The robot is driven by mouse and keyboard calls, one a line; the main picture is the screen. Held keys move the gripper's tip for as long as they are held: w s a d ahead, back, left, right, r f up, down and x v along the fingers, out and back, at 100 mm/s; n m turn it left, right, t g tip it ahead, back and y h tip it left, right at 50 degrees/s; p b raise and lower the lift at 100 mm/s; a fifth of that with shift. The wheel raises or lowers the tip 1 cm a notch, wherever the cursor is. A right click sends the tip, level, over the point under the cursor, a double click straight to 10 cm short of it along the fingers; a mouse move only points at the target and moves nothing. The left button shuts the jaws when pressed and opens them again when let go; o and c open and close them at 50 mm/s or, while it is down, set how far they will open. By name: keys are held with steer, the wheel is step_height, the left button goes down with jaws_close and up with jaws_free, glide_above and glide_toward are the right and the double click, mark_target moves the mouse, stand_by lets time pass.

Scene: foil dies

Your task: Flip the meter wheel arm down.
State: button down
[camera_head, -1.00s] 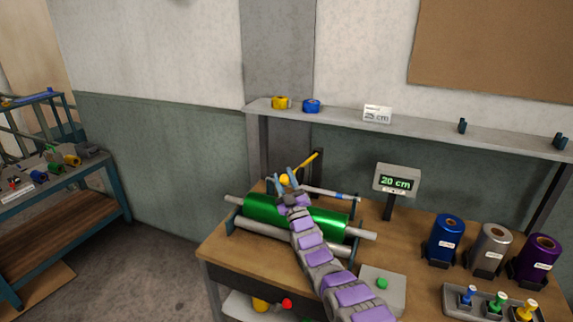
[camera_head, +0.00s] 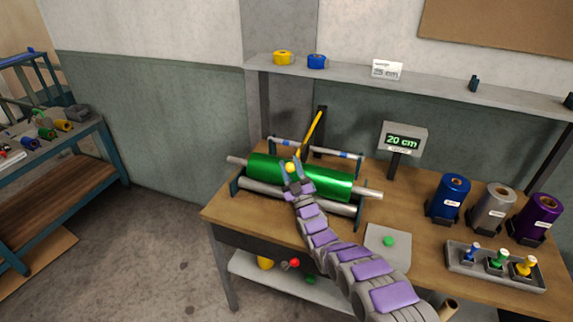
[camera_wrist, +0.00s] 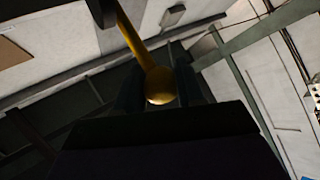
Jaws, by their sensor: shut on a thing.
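The meter wheel arm (camera_head: 310,133) is a thin yellow bar slanting down toward me from a dark post behind the green roll (camera_head: 325,183). It ends in a round yellow knob (camera_head: 290,167). My gripper (camera_head: 291,172) is shut on this knob, above the left part of the roll. In the wrist view the knob (camera_wrist: 160,86) sits between the dark fingers, with the yellow bar (camera_wrist: 131,38) running up and left from it. The gripper hides part of the roll, and I cannot tell whether the knob touches it.
The roll lies in a stand on the wooden bench (camera_head: 222,213). A display (camera_head: 403,139) reads 20 cm. A box with a green button (camera_head: 388,241), several foil rolls and a tray of stamps (camera_head: 495,266) stand to the right. A shelf (camera_head: 430,84) runs above the back.

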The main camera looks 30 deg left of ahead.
steer(key=shift+d+f, duration=0.2)
steer(key=shift+f, duration=0.55)
steer(key=c, duration=1)
jaws_free()
steer(key=shift+w, duration=0.1)
steer(key=shift+c, duration=0.2)
steer(key=shift+o, duration=0.7)
steer(key=shift+w, duration=0.1)
steer(key=shift+o, duration=0.8)
steer(key=shift+a+r, duration=0.15)
steer(key=shift+a, duration=0.05)
steer(key=p+v, duration=0.1)
steer(key=v, duration=0.6)
steer(key=shift+d, duration=0.2)
